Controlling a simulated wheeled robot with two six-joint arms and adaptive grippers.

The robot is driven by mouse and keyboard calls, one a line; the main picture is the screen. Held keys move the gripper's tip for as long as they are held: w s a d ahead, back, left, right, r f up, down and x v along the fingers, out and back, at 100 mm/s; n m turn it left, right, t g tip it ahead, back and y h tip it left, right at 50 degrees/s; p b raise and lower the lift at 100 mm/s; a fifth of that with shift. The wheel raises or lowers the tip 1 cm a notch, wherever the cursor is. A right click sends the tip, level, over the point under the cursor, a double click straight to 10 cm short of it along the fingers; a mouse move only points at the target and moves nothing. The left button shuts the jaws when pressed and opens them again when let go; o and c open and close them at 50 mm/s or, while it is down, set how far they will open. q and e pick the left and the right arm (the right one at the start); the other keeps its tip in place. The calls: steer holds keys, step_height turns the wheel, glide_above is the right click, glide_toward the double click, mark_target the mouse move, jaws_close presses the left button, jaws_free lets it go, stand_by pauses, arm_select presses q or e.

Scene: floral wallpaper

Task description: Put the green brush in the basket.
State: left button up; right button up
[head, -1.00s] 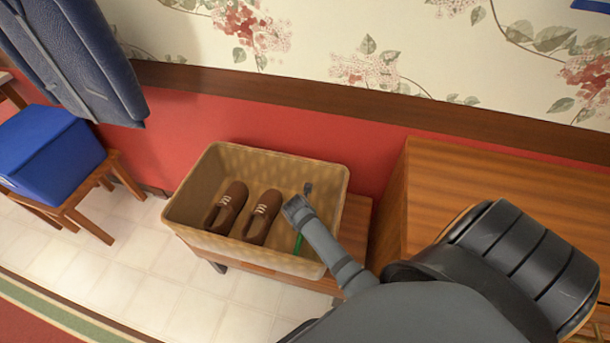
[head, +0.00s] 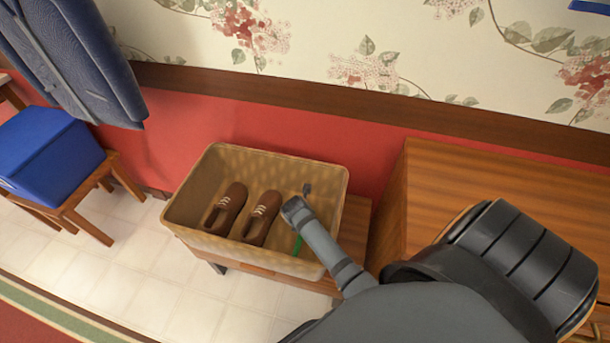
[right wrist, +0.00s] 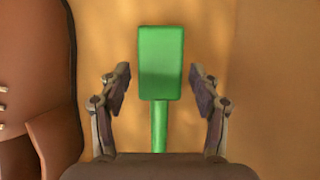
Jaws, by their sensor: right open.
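The green brush (right wrist: 161,62) lies in the basket, its block-shaped head and part of its handle showing in the right wrist view. In the head view only a thin green piece of it (head: 297,245) shows beside my right arm, which hides the rest. The tan basket (head: 190,235) stands on a low wooden bench. My right gripper (right wrist: 161,92) is inside the basket with its fingers apart on both sides of the brush, with gaps between fingers and brush. My left gripper is not in view.
Two brown shoes (head: 262,218) lie in the basket, left of my right gripper; one shows close by in the right wrist view (right wrist: 40,90). A wooden cabinet (head: 480,185) stands right of the basket. A blue box (head: 45,150) sits on a stool at the left.

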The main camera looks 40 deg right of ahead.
steer(key=p+v, duration=0.1)
steer(key=v, duration=0.3)
steer(key=shift+a+r, duration=0.1)
steer(key=shift+r, duration=0.3)
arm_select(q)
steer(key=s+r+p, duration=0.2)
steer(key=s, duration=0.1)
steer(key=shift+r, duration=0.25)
arm_select(e)
steer(key=v, duration=0.6)
steer(key=shift+s+r, duration=0.15)
steer(key=shift+r, duration=0.05)
